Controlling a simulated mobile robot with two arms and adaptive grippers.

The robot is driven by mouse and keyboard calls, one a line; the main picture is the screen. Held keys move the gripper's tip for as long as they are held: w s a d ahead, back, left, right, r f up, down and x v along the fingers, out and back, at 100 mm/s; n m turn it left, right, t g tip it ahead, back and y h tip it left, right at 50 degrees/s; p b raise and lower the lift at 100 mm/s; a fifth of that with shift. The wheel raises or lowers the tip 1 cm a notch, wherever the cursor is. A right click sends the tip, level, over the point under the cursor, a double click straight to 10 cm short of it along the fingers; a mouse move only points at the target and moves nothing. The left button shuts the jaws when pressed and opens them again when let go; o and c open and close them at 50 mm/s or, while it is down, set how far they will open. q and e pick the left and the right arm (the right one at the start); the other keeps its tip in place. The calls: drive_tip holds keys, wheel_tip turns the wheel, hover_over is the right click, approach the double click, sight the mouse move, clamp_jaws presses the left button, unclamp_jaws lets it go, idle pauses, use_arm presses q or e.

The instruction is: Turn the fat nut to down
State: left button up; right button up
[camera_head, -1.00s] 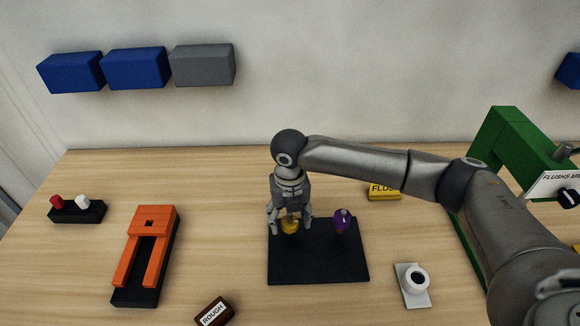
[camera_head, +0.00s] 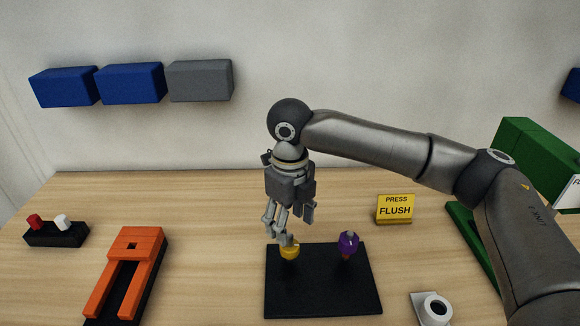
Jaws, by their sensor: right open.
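A black board (camera_head: 322,290) lies on the table and carries two nuts. The yellow nut (camera_head: 290,252) stands at the board's left. The purple nut (camera_head: 348,243) stands on its right side, with a pale tip on top. Which of them is the fat nut I cannot tell for sure. My right gripper (camera_head: 282,238) points down just above the yellow nut. Its fingers are open, and a fingertip overlaps the nut's top in the picture; whether they touch I cannot tell. My left gripper is not in view.
A yellow "PRESS FLUSH" sign (camera_head: 395,209) stands behind the board at right. An orange U-shaped block (camera_head: 137,243) is at left, a black base (camera_head: 56,234) with red and white knobs beyond it. A white round fixture (camera_head: 436,307) is front right, a green frame (camera_head: 537,150) far right.

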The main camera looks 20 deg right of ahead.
wheel_tip(320, 180, up, 15)
drive_tip(key=p, duration=0.9)
drive_tip(key=shift+f+p, duration=0.2)
drive_tip(key=shift+p, duration=0.2)
drive_tip(key=shift+s+a, duration=0.1)
